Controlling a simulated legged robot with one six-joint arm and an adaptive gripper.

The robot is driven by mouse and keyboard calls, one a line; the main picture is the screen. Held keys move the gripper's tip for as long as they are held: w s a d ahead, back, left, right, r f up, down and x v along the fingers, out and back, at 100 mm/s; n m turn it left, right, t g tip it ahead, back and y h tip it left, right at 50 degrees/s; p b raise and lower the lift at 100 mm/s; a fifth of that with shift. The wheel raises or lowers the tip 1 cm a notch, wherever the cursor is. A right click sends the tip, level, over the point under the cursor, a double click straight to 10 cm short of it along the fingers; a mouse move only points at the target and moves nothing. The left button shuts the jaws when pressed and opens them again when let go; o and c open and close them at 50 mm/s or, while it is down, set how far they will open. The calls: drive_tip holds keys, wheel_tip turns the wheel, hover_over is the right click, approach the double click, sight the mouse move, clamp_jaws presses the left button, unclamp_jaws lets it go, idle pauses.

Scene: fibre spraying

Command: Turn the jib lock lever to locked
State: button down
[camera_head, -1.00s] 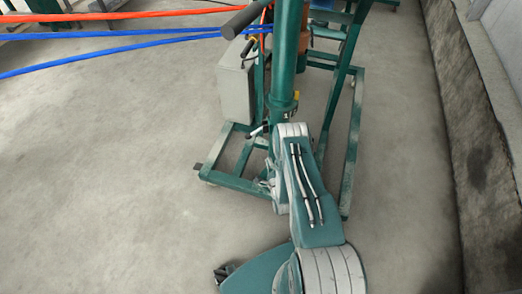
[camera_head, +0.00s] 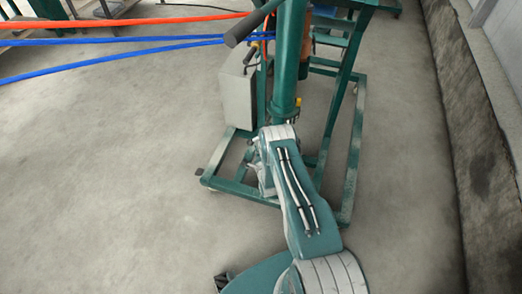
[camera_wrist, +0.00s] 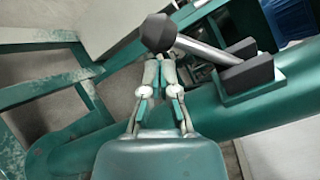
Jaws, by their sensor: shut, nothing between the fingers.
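The jib lock lever (camera_wrist: 205,50) shows in the wrist view as a metal rod with a dark knob at its left end and a dark hub at its right. The hub sits on a block on the green post (camera_wrist: 125,127), which also stands upright in the head view (camera_head: 287,75). My gripper (camera_wrist: 160,62) is shut and empty, its fingertips just below the knob in the picture. I cannot tell whether they touch the lever. In the head view my arm hides the lever.
The post stands on a green wheeled frame (camera_head: 353,165). A grey box (camera_head: 238,95) is left of the post. Blue hoses (camera_head: 120,52) and an orange hose (camera_head: 130,17) run left. A wall (camera_head: 470,130) bounds the right. The floor at left is clear.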

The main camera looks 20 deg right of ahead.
sight(252, 144)
drive_tip(key=shift+a+r+m, duration=0.3)
drive_tip(key=shift+a+m, duration=0.1)
drive_tip(key=shift+m, duration=0.4)
drive_tip(key=shift+r, duration=0.1)
drive_tip(key=shift+w+a+r, duration=0.2)
drive_tip(key=shift+a+r, duration=0.45)
drive_tip(key=shift+r, duration=0.05)
drive_tip(key=shift+a+r+m, duration=0.25)
drive_tip(key=shift+r+m, duration=0.25)
drive_tip(key=shift+m, duration=0.3)
drive_tip(key=shift+w+a+r, duration=0.1)
drive_tip(key=shift+a+r, duration=0.1)
drive_tip(key=shift+r, duration=0.55)
drive_tip(key=shift+w+a+r, duration=0.1)
drive_tip(key=shift+a+r, duration=0.05)
drive_tip(key=shift+r, duration=0.55)
drive_tip(key=shift+s+d+r, duration=0.1)
drive_tip(key=shift+d+r, duration=0.05)
drive_tip(key=shift+r, duration=1.15)
